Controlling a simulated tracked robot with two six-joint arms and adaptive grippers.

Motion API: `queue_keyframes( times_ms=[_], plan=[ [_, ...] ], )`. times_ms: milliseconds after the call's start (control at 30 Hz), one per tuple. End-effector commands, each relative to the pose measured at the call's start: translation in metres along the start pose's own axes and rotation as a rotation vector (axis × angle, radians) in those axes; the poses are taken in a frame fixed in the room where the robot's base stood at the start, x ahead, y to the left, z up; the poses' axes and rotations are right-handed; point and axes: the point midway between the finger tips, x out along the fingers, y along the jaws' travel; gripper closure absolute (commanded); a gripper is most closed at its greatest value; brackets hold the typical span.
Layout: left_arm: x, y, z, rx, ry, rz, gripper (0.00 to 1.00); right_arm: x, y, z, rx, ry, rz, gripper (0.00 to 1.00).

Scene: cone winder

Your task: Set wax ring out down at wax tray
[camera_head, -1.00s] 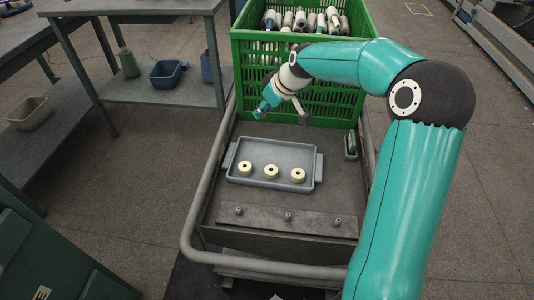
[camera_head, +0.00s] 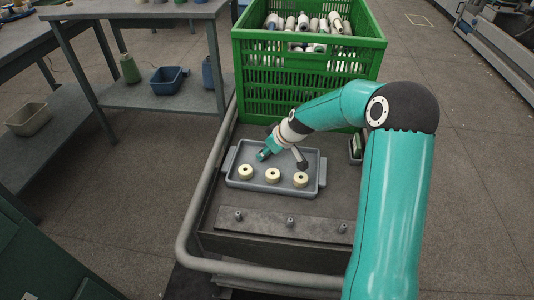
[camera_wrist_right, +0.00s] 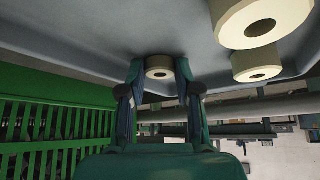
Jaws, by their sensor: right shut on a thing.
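The wax tray (camera_head: 232,181) is a shallow grey tray with side handles on the dark cart top. Three cream wax rings, left (camera_head: 245,172), middle (camera_head: 272,175) and right (camera_head: 300,180), lie in a row along its near side. My right gripper (camera_head: 262,155) points down into the tray's far left part, behind the row. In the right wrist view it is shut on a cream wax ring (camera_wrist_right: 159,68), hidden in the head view. That ring is close to the tray floor; I cannot tell whether it touches. My left gripper is not in view.
A green crate (camera_head: 300,92) full of yarn cones stands right behind the tray. A small holder (camera_head: 355,150) sits to the tray's right. A plate with several pegs (camera_head: 290,222) lies in front, and a grey rail (camera_head: 187,235) borders the cart.

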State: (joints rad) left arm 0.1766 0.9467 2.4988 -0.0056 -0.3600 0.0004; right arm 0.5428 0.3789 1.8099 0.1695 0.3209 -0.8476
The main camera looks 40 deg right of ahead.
Motion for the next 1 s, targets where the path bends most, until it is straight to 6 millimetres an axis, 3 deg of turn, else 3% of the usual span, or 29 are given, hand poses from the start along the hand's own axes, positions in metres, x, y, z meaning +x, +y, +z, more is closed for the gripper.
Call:
queue_keyframes(
  times_ms=[300,333,367,767,1000],
  plan=[
    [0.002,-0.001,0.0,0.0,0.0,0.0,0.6,0.002,0.001,0.001,0.0,0.001,0.001,0.81],
    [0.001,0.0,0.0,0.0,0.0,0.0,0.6,0.001,0.001,0.0,0.0,0.001,0.001,0.62],
    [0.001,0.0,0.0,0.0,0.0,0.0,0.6,0.0,0.001,0.0,0.0,0.001,0.001,0.57],
    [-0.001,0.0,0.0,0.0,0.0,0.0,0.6,-0.003,0.001,-0.001,0.0,0.002,0.002,0.56],
    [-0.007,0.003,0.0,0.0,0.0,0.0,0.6,-0.037,0.001,-0.002,-0.001,0.004,0.003,0.56]
  ],
)
